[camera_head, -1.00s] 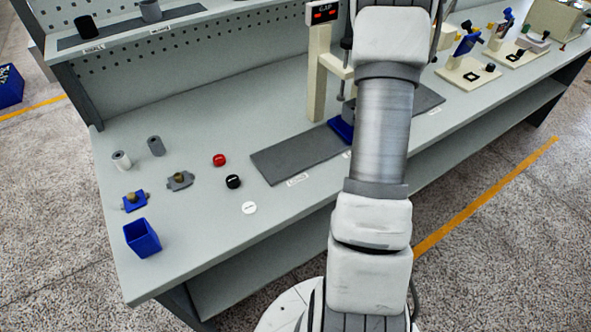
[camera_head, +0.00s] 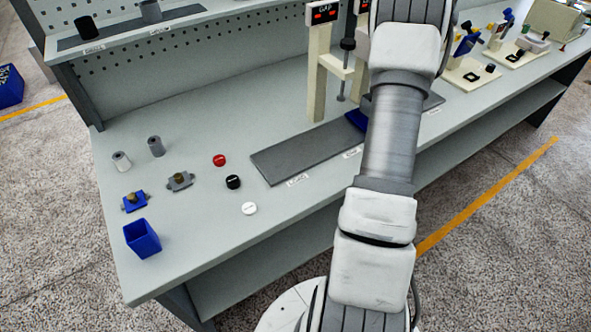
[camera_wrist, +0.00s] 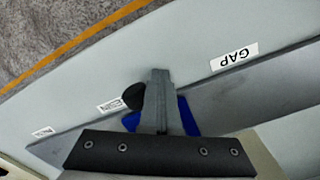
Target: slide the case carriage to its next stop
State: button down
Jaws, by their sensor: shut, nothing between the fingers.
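The blue case carriage (camera_head: 356,119) sits on the long dark grey track (camera_head: 300,155), partly hidden behind my arm in the head view. It stands to the right of a cream post frame. In the wrist view the blue carriage (camera_wrist: 188,118) shows on both sides of my gripper (camera_wrist: 158,75), whose fingers are shut with nothing between them. A dark rounded knob (camera_wrist: 132,96) is just left of the fingers. The fingers overlap the carriage in this view; whether they touch it cannot be told. In the head view my arm hides the gripper.
A cream gauge post (camera_head: 319,75) with a red display stands behind the track. Red (camera_head: 219,160), black (camera_head: 233,182) and white (camera_head: 249,208) caps, a blue bin (camera_head: 142,238) and grey cylinders stand at the left. A GAP label (camera_wrist: 234,56) lies beside the track.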

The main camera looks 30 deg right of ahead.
jog(key=shift+d, duration=2.85)
jog(key=shift+w+a+r+p, duration=0.1)
jog(key=shift+a+r+p, duration=0.1)
jog(key=shift+r+p, duration=0.8)
jog(key=shift+s+a+r+p, duration=0.15)
jog(key=shift+r+p, duration=0.35)
jog(key=shift+r, duration=1)
jog(key=shift+w+a+r+p, duration=0.2)
jog(key=shift+r+p, duration=0.55)
jog(key=shift+r, duration=0.5)
